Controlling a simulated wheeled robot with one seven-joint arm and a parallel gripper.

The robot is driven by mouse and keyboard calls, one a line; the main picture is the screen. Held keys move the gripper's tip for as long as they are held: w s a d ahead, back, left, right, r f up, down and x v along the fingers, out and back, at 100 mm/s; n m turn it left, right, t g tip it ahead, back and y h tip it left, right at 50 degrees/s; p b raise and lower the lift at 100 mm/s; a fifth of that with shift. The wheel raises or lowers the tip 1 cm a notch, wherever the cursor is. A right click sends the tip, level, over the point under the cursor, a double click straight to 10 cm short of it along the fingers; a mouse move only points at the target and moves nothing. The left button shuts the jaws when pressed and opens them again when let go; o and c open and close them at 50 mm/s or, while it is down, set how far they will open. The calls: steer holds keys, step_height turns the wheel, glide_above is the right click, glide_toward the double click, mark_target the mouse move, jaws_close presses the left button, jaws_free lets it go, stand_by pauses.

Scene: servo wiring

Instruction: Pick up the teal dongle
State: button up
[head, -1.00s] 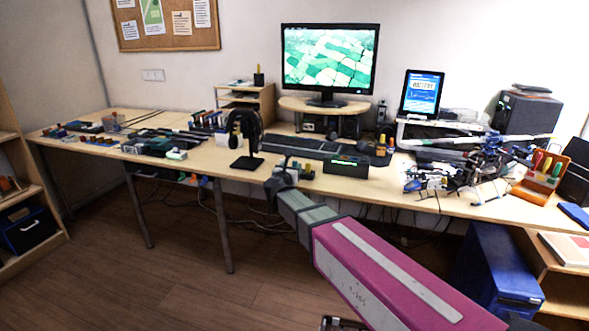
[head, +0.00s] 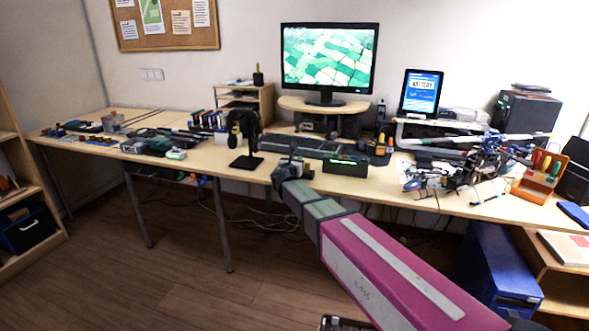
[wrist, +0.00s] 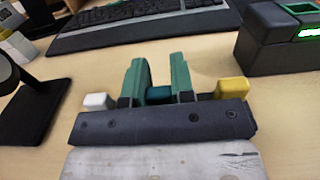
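The teal dongle (wrist: 159,95) shows in the wrist view between the two green fingers of my gripper (wrist: 160,78). It fills the gap between them low down. I cannot tell whether both fingers press on it. Above it, bare tabletop shows between the fingertips. The dongle's lower part is hidden behind my gripper's dark body. In the head view my gripper (head: 291,161) is at the desk's front edge, right of the headphone stand; the dongle cannot be made out there.
A white block (wrist: 98,101) and a yellow block (wrist: 232,88) flank my gripper left and right. A black box with a green-lit front (head: 345,165) stands to the right. The keyboard (wrist: 135,20) lies behind. The headphone stand (head: 246,162) is left. Desktop between them is clear.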

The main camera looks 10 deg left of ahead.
jaws_close()
steer(key=shift+r, duration=0.1)
